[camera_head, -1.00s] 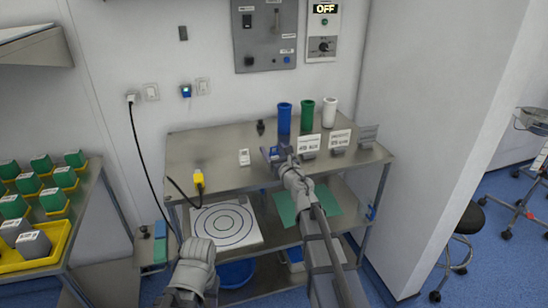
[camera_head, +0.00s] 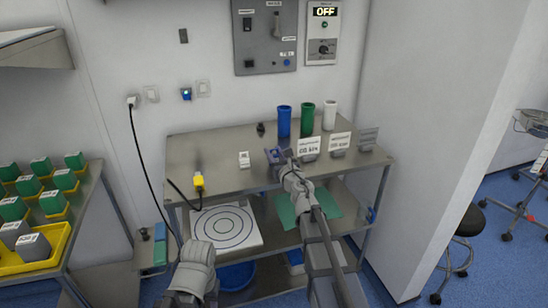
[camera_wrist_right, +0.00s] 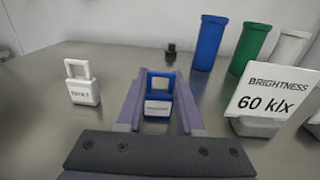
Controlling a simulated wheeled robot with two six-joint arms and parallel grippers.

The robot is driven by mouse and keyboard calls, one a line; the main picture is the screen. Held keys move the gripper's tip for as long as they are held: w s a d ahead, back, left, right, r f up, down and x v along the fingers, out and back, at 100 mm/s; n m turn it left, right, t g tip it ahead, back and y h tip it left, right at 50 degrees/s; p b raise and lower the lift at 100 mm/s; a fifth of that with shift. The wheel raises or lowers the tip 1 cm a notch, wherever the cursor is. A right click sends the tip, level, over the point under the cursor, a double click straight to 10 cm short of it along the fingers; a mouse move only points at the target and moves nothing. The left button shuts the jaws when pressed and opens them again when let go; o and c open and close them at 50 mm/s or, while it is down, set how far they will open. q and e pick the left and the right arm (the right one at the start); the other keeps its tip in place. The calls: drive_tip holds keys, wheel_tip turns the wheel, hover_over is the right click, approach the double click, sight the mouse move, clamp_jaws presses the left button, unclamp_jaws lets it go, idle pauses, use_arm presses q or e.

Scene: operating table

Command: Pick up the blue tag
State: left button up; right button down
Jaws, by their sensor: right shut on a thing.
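The blue tag (camera_wrist_right: 158,98) is a small padlock-shaped piece with an open loop on top and a pale label on its front. It stands upright between the two purple-grey fingers of my right gripper (camera_wrist_right: 160,112) in the right wrist view. The right gripper (camera_head: 273,156) is shut on it, low over the front of the metal bench top. In the head view the tag is small and mostly hidden by the fingers.
A white tag (camera_wrist_right: 82,83) stands left of the gripper. A brightness sign (camera_wrist_right: 268,95) stands close on its right. Blue (camera_head: 284,121), green (camera_head: 307,118) and white (camera_head: 329,115) cups stand behind.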

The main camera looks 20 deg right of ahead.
drive_tip(key=shift+r, duration=0.1)
wheel_tip(320, 180, up, 10)
drive_tip(key=p, duration=1)
drive_tip(key=shift+a, duration=0.1)
